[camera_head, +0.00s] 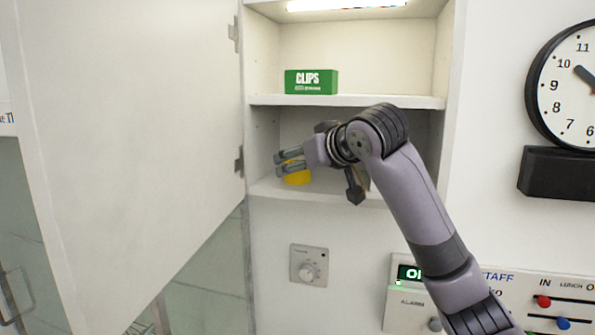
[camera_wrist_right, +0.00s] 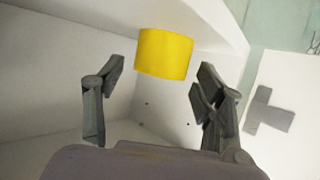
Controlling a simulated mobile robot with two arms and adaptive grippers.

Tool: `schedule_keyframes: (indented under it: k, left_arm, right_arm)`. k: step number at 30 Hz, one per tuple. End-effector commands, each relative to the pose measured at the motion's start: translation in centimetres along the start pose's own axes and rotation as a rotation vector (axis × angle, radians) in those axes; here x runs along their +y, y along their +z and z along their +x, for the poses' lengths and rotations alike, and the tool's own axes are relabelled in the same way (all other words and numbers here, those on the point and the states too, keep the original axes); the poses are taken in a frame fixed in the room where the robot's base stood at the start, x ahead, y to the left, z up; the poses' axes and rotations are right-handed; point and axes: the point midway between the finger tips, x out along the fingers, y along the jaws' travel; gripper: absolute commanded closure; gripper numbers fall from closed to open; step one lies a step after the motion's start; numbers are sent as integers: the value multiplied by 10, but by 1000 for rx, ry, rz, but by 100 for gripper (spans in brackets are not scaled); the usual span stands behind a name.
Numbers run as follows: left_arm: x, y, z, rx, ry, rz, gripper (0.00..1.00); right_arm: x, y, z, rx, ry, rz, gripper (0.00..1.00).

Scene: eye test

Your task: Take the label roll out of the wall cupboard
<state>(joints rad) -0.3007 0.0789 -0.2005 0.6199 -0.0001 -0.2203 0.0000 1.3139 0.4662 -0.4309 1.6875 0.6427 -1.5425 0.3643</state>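The wall cupboard (camera_head: 257,130) stands open. A yellow roll (camera_head: 297,178), which looks like the label roll, is on its lower shelf, partly covered by my right gripper in the head view. My right gripper (camera_head: 278,163) reaches into the lower compartment with its fingers pointing left. In the right wrist view the gripper (camera_wrist_right: 160,70) is open, fingers wide apart and empty. The yellow roll (camera_wrist_right: 165,53) shows between and beyond the fingertips; I see no finger touching it. My left gripper is not in view.
The cupboard door (camera_head: 130,130) is swung open at the left. A green CLIPS box (camera_head: 311,82) sits on the upper shelf (camera_head: 390,101). A clock (camera_head: 575,85) hangs at the right. A brownish thing behind my arm is mostly hidden.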

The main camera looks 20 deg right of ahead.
Motion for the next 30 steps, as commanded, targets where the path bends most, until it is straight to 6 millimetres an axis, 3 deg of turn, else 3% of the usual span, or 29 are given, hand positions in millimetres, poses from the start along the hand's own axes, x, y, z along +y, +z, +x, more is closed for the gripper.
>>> schedule_keyframes:
  k: [19,30]
  left_arm:
    - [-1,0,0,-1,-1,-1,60]
    - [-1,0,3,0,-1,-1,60]
  right_arm:
    - [0,0,0,0,0,1,82]
    - [0,-3,-2,3,0,1,83]
